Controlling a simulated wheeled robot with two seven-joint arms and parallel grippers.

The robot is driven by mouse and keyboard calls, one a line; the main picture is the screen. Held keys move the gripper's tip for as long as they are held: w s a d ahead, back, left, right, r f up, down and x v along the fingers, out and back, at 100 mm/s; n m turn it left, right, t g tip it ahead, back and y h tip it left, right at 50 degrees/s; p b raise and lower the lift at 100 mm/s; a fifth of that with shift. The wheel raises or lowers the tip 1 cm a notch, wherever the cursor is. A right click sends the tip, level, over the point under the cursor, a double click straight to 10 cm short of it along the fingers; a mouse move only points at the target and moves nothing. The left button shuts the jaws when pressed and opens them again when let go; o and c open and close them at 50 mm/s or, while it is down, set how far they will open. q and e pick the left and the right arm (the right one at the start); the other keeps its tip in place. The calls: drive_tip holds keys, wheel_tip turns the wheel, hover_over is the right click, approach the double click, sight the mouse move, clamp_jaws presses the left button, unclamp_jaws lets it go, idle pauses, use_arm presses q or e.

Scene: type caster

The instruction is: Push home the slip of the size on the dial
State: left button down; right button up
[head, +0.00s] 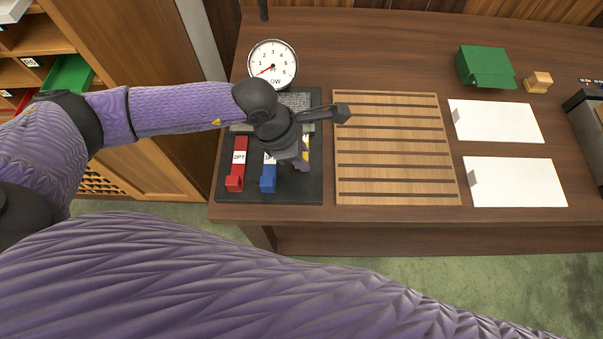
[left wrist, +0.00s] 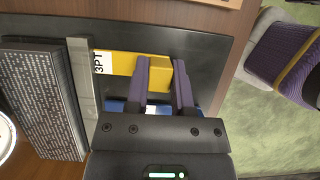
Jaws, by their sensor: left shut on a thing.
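The white dial (head: 272,64) stands at the back of the black fixture (head: 226,190). Its red needle points to the lower left, towards the low numbers; I cannot read the exact value. A red slip marked 2PT (head: 240,157) and a blue slip (head: 268,178) lie side by side in the fixture. The yellow slip marked 3PT (left wrist: 120,63) lies to the right of the blue one, mostly hidden by my arm in the head view. My left gripper (left wrist: 162,72) is shut on the raised end of the yellow slip, one finger on either side.
A slatted wooden rack (head: 395,130) lies right of the fixture. Two white sheets (head: 515,182), a green box (head: 486,68) and a small wooden block (head: 538,82) are further right. A dark machine stands at the right edge. A textured type block (left wrist: 45,100) lies behind the slips.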

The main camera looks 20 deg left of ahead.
use_arm(q)
drive_tip(key=shift+w+a, duration=0.1)
drive_tip(key=shift+w, duration=0.05)
drive_tip(key=shift+r, duration=0.1)
drive_tip(key=shift+c, duration=2.4)
unclamp_jaws()
drive_tip(key=shift+w, duration=0.15)
drive_tip(key=p+v, duration=0.2)
drive_tip(key=v, duration=0.7)
drive_tip(key=shift+a+r, duration=0.2)
drive_tip(key=shift+r, duration=0.1)
